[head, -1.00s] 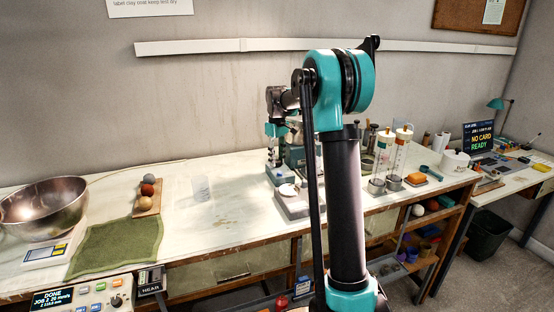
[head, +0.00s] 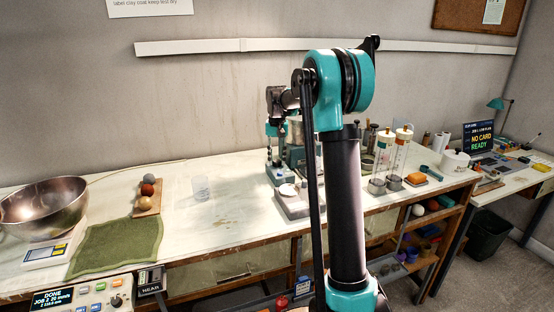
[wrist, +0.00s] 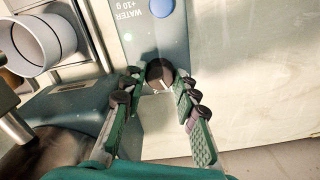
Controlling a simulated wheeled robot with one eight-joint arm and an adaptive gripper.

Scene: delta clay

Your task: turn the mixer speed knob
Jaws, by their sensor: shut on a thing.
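The mixer speed knob (wrist: 160,73) is a dark round knob with a pale pointer mark, on the grey-green face of the mixer base (wrist: 145,40) in the wrist view. My gripper (wrist: 159,88) has its two green-and-black fingers on either side of the knob and is shut on it. In the head view the mixer base (head: 282,176) stands on the bench with my gripper (head: 277,150) above it. The knob itself cannot be made out in the head view.
A blue button (wrist: 161,8) and a "WATER +10 g" label sit beside the knob.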

